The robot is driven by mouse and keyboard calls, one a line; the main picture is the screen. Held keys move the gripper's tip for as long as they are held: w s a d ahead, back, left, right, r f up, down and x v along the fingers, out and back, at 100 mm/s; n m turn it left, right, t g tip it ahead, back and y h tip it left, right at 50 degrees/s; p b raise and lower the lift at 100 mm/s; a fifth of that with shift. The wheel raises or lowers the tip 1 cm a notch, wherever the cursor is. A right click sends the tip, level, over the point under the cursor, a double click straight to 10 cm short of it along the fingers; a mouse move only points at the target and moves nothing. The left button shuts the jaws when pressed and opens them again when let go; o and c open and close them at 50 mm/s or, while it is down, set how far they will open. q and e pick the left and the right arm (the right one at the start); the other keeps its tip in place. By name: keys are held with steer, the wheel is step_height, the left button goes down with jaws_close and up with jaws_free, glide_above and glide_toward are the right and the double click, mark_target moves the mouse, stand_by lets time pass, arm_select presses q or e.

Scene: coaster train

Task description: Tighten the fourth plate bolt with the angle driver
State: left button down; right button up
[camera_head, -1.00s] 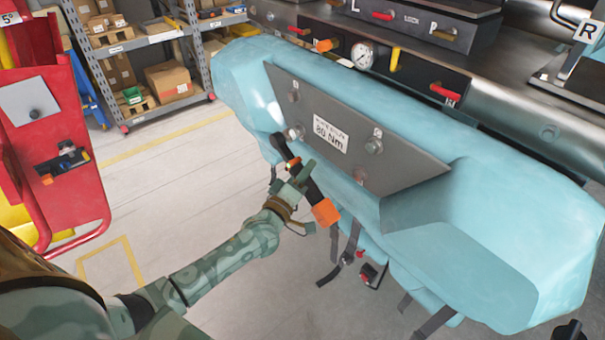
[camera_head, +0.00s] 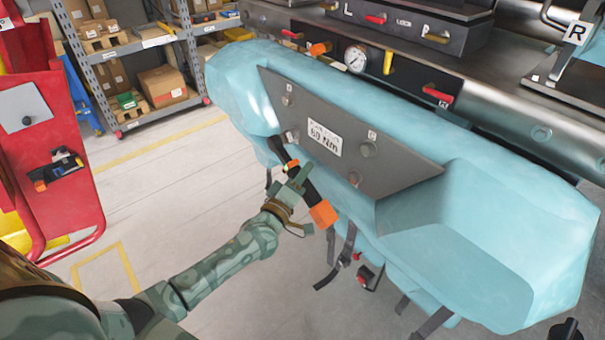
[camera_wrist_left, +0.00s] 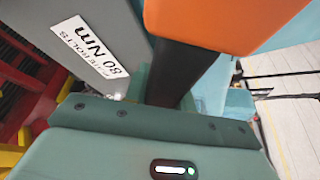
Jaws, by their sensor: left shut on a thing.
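The angle driver is a black tool with a bent head and an orange end (camera_head: 322,214). My left gripper (camera_head: 297,182) is shut on its black body, beside the plate's lower left edge. The driver's head is close to the lower left bolt (camera_head: 291,137); I cannot tell whether it touches it. The grey plate (camera_head: 330,165) carries an 80 Nm label and other bolts at the upper left (camera_head: 287,100), right (camera_head: 369,149) and bottom (camera_head: 354,180). The left wrist view shows the orange end (camera_wrist_left: 215,22) close up. My right gripper is out of view.
A light blue padded cover (camera_head: 490,215) surrounds the plate. Dark straps (camera_head: 342,262) hang below it. A red cart (camera_head: 45,130) stands at the left, and a shelf with boxes (camera_head: 162,85) stands behind. The floor between is clear.

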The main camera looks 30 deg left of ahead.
arm_select(q)
steer(key=shift+w+d+r+b, duration=0.1)
steer(key=shift+w+d+b, duration=0.05)
steer(key=shift+w, duration=0.3)
steer(key=shift+w+d+r+b, duration=0.1)
steer(key=shift+w+d+b, duration=0.05)
steer(key=shift+w, duration=0.25)
stand_by(1.3)
steer(key=shift+w, duration=0.1)
stand_by(1.6)
steer(key=shift+p, duration=0.3)
steer(key=shift+s+a+p, duration=0.3)
steer(key=shift+s, duration=0.4)
steer(key=shift+s+a+p, duration=0.25)
steer(key=shift+s+p, duration=0.05)
steer(key=shift+s, duration=0.4)
steer(key=shift+s+a+p, duration=0.3)
steer(key=shift+s, duration=0.4)
